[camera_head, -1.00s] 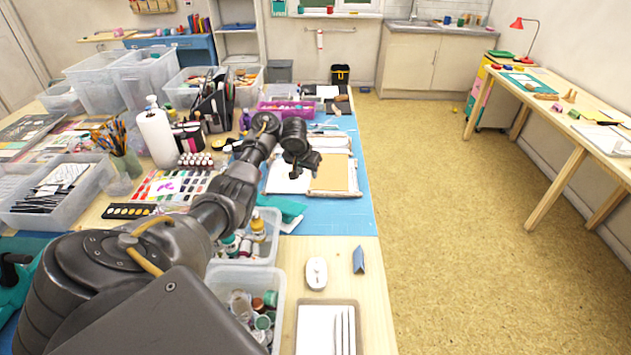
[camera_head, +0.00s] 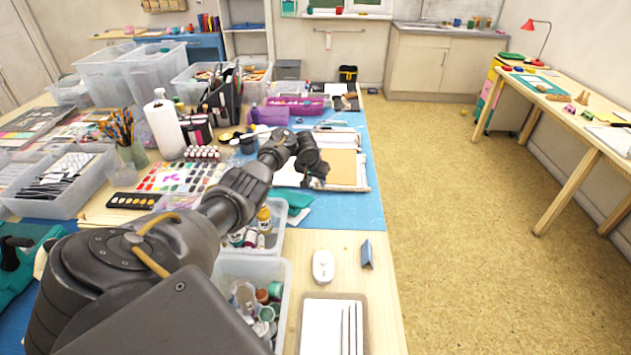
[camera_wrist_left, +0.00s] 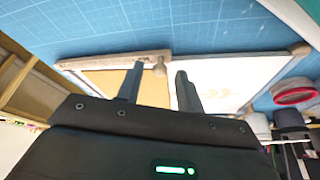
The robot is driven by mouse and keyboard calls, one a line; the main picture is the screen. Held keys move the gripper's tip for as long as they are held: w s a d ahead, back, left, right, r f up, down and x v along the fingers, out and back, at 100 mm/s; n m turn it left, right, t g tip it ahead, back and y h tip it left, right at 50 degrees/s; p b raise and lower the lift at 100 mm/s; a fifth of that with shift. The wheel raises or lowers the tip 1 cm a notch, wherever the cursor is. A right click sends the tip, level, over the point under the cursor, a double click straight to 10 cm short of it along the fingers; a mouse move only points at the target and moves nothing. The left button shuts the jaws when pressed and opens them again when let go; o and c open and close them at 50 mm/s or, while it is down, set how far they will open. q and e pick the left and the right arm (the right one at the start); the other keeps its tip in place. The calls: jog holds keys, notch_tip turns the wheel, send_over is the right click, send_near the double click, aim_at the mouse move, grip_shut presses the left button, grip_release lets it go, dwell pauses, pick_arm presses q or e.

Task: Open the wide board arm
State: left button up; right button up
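A flat wooden-framed board (camera_head: 362,187) lies on the blue mat at the table's right side. It has a tan panel (camera_head: 343,166) and a white panel beside it. In the left wrist view, the tan panel (camera_wrist_left: 103,82) is at left, the white panel (camera_wrist_left: 228,78) at right, and a small wooden peg (camera_wrist_left: 160,68) stands at the frame's edge between them. My left gripper (camera_wrist_left: 158,75) is open above the board, one finger on each side of the peg in the picture. I cannot tell whether it touches. In the head view my left gripper (camera_head: 318,171) partly hides the board. My right gripper is not in view.
The blue mat (camera_head: 355,212) is clear near the table edge. A white mouse-shaped item (camera_head: 322,266), a small blue folded item (camera_head: 366,254) and clear bins of jars (camera_head: 262,288) lie nearer. Open floor lies right.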

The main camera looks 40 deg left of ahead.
pick_arm(q)
grip_shut()
jog(key=shift+s+r, duration=0.1)
